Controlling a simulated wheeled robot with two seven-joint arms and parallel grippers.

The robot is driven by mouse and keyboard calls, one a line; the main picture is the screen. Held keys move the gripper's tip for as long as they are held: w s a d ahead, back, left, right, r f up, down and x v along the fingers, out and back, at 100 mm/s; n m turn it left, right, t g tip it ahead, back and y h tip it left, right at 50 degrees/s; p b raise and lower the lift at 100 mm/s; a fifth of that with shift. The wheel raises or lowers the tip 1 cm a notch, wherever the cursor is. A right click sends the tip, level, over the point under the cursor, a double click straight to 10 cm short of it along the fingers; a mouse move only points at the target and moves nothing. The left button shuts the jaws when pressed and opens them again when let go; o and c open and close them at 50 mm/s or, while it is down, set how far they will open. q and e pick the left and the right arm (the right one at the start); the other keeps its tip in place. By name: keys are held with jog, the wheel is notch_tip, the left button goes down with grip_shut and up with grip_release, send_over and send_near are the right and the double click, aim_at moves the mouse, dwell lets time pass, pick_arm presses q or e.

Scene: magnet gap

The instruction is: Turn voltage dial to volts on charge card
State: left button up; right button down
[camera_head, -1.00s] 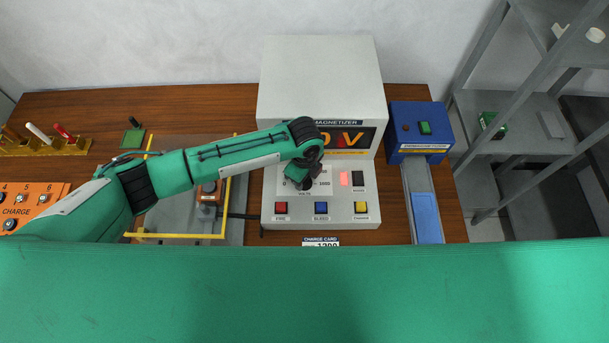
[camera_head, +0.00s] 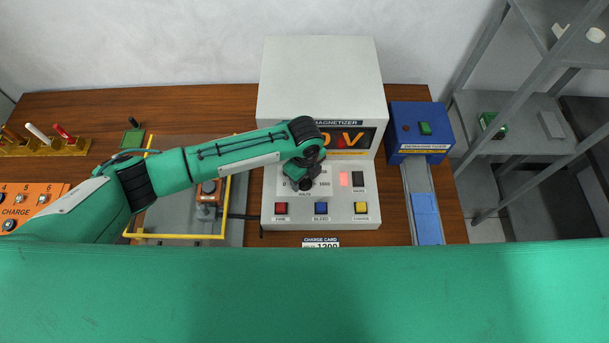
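The white magnetizer (camera_head: 318,80) stands at the middle of the bench, with its orange display reading "0 V". The voltage dial (camera_head: 306,184) is on its sloping panel, between marks of which the right one reads about 1600; the dial's pointer is too small and covered to read. My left gripper (camera_head: 304,178) is over the dial, pointing down at it; its fingers are mostly hidden by its own wrist, so I cannot tell whether they grip the dial. The charge card (camera_head: 320,241) lies in front of the magnetizer, partly cut off, and shows "1200". My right gripper is not visible.
Red (camera_head: 281,208), blue (camera_head: 321,208) and yellow (camera_head: 361,208) buttons sit just below the dial. A blue demagnetizer (camera_head: 420,130) with a track stands to the right. A yellow-framed fixture (camera_head: 180,237) lies under my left arm.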

aim_at(305, 179)
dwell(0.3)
pick_arm(q)
jog(key=shift+r, duration=0.3)
notch_tip(305, 179, up, 13)
jog(key=b, duration=0.4)
jog(key=shift+s, duration=0.1)
